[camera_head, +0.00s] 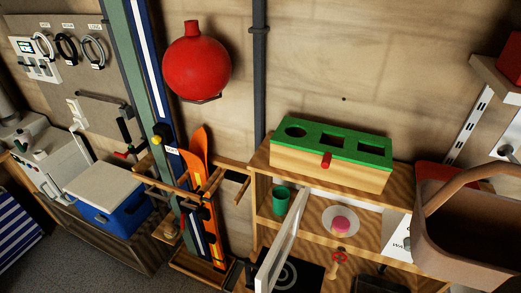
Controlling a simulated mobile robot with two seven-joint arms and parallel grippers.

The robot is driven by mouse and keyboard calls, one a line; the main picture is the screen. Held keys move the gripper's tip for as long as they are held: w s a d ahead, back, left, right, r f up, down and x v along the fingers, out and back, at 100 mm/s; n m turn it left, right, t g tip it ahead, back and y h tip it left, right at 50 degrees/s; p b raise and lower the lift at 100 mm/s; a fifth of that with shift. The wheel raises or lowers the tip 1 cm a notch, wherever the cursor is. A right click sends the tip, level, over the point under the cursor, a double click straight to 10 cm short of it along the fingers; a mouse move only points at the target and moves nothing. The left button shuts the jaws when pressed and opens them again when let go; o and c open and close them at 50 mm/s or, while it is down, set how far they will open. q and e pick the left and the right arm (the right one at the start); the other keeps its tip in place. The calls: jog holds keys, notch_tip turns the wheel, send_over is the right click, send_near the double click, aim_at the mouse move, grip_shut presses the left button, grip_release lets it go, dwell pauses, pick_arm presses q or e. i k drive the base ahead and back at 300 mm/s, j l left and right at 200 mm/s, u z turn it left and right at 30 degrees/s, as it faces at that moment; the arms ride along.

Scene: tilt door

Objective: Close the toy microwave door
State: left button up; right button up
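A white-framed panel (281,245), which looks like the toy microwave door, stands swung out from a wooden toy unit (265,187). It slants toward the bottom of the head view, clear of the shelf opening. Inside the opening are a green cup (280,201) and a white plate (327,217) with a pink round piece (341,225) on it. The panel hides part of the opening's left side, and its lower end is near the bottom edge. Neither of my grippers shows in this view.
A green-topped shape-sorter box (333,146) sits on the unit, with a red peg at its front. A brown basket (480,240) with an arched handle stands at the right. Skis and a wooden rack (190,190) stand left of the unit. Floor shows at lower left.

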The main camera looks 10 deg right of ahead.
aim_at(268, 275)
jog(key=i+j+z, duration=0.2)
jog(key=j+z, duration=0.25)
jog(key=i+j+z, duration=0.1)
jog(key=j+z, duration=0.15)
jog(key=z, duration=0.15)
jog(key=i+j+z, duration=0.1)
jog(key=j+z, duration=0.75)
jog(key=k+j+z, duration=0.1)
jog(key=j+z, duration=0.35)
